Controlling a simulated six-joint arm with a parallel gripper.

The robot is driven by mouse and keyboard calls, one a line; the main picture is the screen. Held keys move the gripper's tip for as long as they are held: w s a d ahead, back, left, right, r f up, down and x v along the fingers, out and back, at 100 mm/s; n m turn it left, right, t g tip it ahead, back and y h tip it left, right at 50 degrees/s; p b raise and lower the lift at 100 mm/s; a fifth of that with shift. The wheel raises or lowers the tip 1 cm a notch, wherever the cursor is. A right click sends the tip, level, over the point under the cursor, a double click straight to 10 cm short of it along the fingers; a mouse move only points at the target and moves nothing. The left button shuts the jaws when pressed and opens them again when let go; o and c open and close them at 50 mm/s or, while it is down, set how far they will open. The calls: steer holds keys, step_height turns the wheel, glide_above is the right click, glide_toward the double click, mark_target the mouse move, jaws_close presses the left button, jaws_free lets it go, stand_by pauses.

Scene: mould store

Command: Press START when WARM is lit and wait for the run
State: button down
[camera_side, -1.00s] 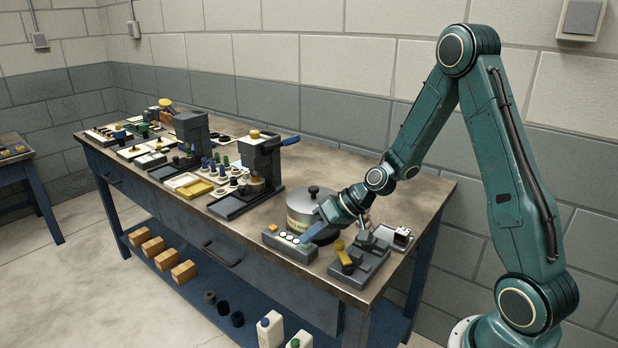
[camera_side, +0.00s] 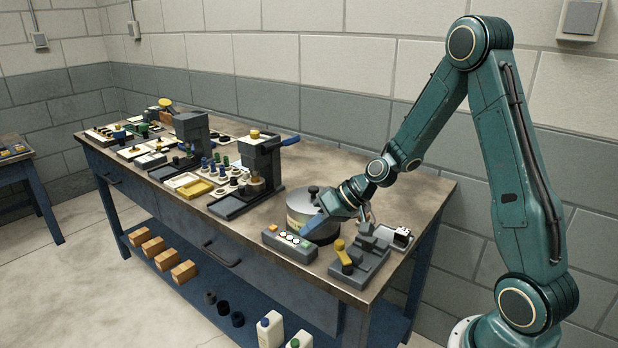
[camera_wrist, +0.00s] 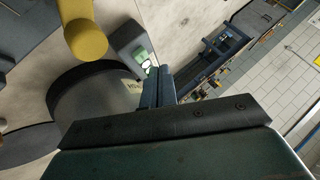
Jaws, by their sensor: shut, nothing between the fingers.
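In the wrist view, the closed fingers (camera_wrist: 158,72) point toward the box (camera_wrist: 125,38), where a green button shows beside pale lamps.
A round metal pot (camera_side: 300,205) with a dark knob stands right behind the box, close to my fingers. A grey fixture with a yellow knob (camera_side: 342,246) stands to the right. Presses and trays with small parts fill the bench's left half.

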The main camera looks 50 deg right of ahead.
mark_target(311, 247)
step_height(311, 247, up, 5)
steer(key=shift+f, duration=0.2)
stand_by(0.4)
stand_by(0.6)
steer(key=s+a+r+h, duration=0.1)
steer(key=s+r, duration=0.3)
steer(key=s, duration=0.4)
steer(key=s+a+r+n+g+h, duration=0.1)
steer(key=s+r, duration=0.3)
steer(key=s, duration=0.5)
steer(key=s+a+r+h, duration=0.2)
steer(key=s+r+h, duration=0.1)
steer(key=s, duration=0.5)
steer(key=shift+s+r+n+g, duration=0.15)
steer(key=shift+r+n+g, duration=0.25)
steer(key=shift+r, duration=0.4)
stand_by(3.2)
